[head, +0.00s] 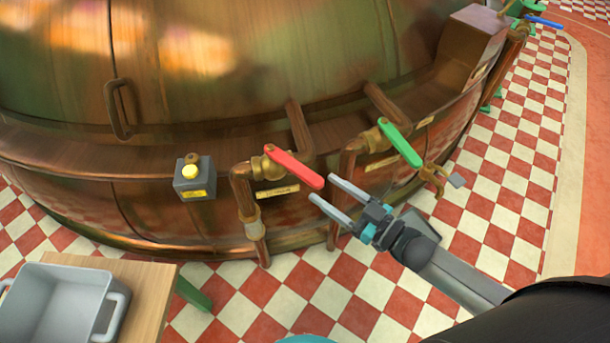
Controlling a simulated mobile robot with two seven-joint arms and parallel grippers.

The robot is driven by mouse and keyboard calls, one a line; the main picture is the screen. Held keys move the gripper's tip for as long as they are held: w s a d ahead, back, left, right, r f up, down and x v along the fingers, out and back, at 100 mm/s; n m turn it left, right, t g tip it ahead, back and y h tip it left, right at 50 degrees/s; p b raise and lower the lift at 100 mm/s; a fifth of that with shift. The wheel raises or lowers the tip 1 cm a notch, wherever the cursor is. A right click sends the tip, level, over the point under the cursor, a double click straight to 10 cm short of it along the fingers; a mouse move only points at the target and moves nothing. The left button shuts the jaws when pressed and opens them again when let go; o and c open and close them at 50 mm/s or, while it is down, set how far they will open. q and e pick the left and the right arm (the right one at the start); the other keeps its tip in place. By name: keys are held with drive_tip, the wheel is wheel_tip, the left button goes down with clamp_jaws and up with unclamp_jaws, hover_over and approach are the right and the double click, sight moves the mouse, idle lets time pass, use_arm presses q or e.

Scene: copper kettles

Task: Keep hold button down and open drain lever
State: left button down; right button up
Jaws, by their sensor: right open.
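A grey box (195,181) with a round yellow button (190,172) and a yellow label is fixed on the front of the copper kettle (200,80). To its right, a red lever (293,167) sits on a brass valve and slants down to the right. Further right, a green lever (400,144) sits on a second brass valve. Labels below the valves are too small to read. My right gripper (321,187) is open, its fingertips at the free end of the red lever; I cannot tell whether they touch it. My left gripper is out of view, and nothing of mine covers the button.
A grey tub (53,300) stands on a wooden table (152,290) at the lower left. Copper pipes (248,205) run down below the valves. A blue lever (543,22) is at the top right. The red and white checkered floor (500,190) is clear at right.

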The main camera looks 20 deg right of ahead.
sight(306, 175)
drive_tip(key=b+x, duration=0.1)
drive_tip(key=x, duration=0.4)
drive_tip(key=shift+w+a, duration=0.1)
drive_tip(key=shift+w, duration=0.1)
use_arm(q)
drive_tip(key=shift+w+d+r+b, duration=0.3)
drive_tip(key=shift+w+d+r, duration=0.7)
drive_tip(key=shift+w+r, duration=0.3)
use_arm(e)
drive_tip(key=shift+x, duration=0.85)
clamp_jaws()
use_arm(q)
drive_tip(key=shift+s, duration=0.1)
